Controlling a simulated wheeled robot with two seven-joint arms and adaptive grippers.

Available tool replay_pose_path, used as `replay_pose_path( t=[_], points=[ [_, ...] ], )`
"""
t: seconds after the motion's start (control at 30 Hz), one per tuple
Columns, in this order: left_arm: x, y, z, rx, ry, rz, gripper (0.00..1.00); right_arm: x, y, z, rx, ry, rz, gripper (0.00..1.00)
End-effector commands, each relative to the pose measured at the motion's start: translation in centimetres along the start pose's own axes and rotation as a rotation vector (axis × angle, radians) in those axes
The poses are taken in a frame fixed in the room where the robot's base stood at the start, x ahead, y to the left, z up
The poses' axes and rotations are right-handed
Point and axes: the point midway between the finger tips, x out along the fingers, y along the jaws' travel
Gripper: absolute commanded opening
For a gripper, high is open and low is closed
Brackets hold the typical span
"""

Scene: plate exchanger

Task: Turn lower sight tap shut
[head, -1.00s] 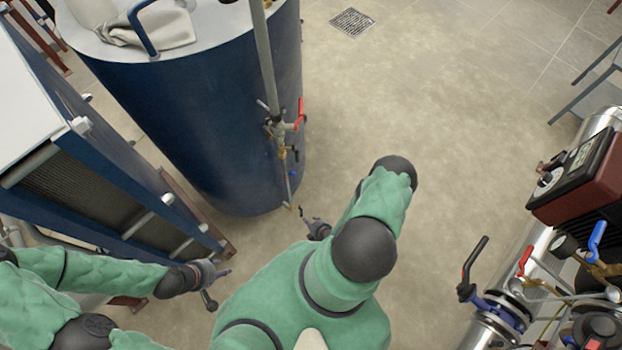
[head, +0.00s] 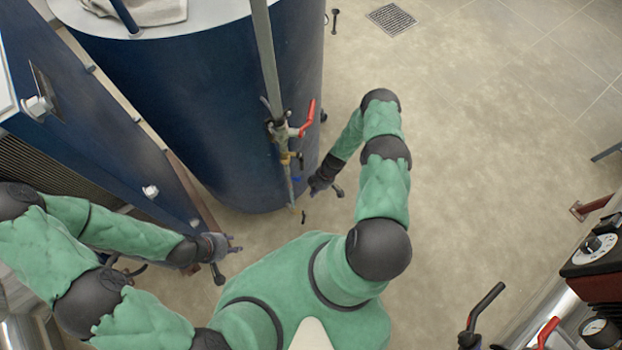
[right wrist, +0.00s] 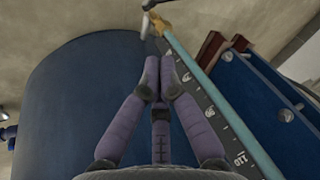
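The sight gauge runs down the front of the blue tank (head: 215,100). In the right wrist view its tube (right wrist: 215,105), beside a dark numbered scale (right wrist: 205,105), ends at a brass fitting (right wrist: 160,22) with a handle (right wrist: 147,6), the lower sight tap. In the head view this tap (head: 293,206) is small, near the tank's foot. My right gripper (head: 314,185) is just right of the tube, above the tap. In the wrist view its fingertips (right wrist: 159,72) are together and empty, apart from the tap. My left gripper (head: 234,248) is left of the tap; its fingers are unclear.
A red-handled tap (head: 307,119) and a brass fitting (head: 286,158) sit higher on the gauge. The blue plate exchanger frame (head: 110,140) stands at left. Pipework with a black lever (head: 487,302) is at lower right.

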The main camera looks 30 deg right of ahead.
Motion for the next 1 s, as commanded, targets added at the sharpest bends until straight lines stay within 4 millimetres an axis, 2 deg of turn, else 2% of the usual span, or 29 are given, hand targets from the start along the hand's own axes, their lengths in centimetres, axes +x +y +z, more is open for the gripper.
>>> replay_pose_path(
  t=[0.17,0.6,0.73,1.0],
  points=[
    [1.0,-0.4,0.0,0.0,0.0,0.0,0.4,2.5,-0.2,0.1,0.001,0.0,-0.004,0.0],
    [4.6,-1.6,-0.2,0.0,0.0,0.0,0.4,10.6,-0.1,0.2,0.002,-0.001,-0.002,0.0],
    [4.8,-1.7,-0.2,0.0,0.0,0.0,0.4,11.9,-1.3,0.7,0.002,-0.001,-0.002,0.0],
    [4.9,-1.8,-0.2,0.0,0.0,0.0,0.4,13.1,-2.0,1.0,0.001,0.0,0.001,0.0]
  ],
)
